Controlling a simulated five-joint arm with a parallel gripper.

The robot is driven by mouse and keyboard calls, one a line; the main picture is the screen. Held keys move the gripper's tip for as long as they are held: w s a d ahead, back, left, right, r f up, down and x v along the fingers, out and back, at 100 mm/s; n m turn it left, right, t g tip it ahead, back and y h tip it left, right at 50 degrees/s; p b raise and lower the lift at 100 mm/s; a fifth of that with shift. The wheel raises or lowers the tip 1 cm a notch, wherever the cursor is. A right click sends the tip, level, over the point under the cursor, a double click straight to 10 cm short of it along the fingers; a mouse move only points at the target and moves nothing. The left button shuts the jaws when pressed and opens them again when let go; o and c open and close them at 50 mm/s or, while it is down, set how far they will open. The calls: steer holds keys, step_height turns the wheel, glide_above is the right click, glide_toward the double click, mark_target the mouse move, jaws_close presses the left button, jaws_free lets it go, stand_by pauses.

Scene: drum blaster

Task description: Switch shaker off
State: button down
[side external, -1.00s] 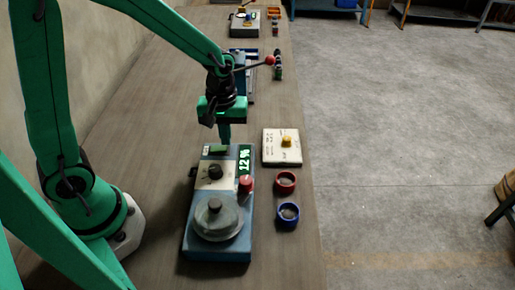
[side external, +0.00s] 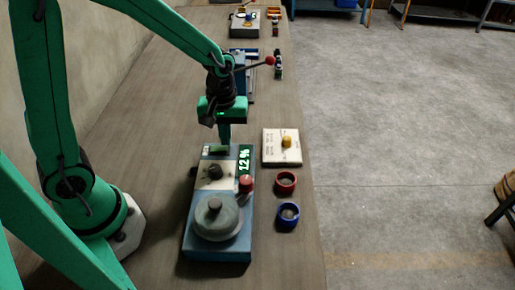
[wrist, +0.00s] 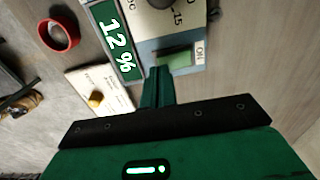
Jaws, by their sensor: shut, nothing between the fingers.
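The shaker (side external: 230,243) is a blue machine with a grey round lid (side external: 216,215), a black dial (side external: 214,171), a red knob (side external: 246,184) and a display (side external: 245,159) reading 12 %. A green switch (side external: 218,150) sits at its far end. The switch also shows in the wrist view (wrist: 177,57), beside an ON label (wrist: 200,51). My gripper (side external: 224,139) points down at that end, its fingers shut and empty. In the wrist view the fingertips (wrist: 158,72) appear at the near edge of the switch. I cannot tell whether they touch it.
A pale square block with a yellow knob (side external: 287,141) lies right of the shaker. A red ring (side external: 286,182) and a blue ring (side external: 288,214) lie nearer along the bench (side external: 165,110). More devices stand farther back. The bench's right edge drops to the floor.

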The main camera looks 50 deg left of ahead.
mark_target(225, 148)
steer(key=shift+f, duration=0.8)
stand_by(0.4)
steer(key=shift+r, duration=3)
steer(key=shift+r, duration=0.1)
steer(key=shift+s+a+r, duration=0.15)
steer(key=shift+s+r, duration=0.1)
steer(key=shift+r, duration=0.2)
steer(key=s+a+r+m+t, duration=0.3)
steer(key=s+r+m+t, duration=0.2)
steer(key=s+r+m, duration=0.4)
steer(key=shift+s+r+t, duration=0.3)
steer(key=shift+s+r, duration=0.75)
steer(key=shift+r, duration=0.05)
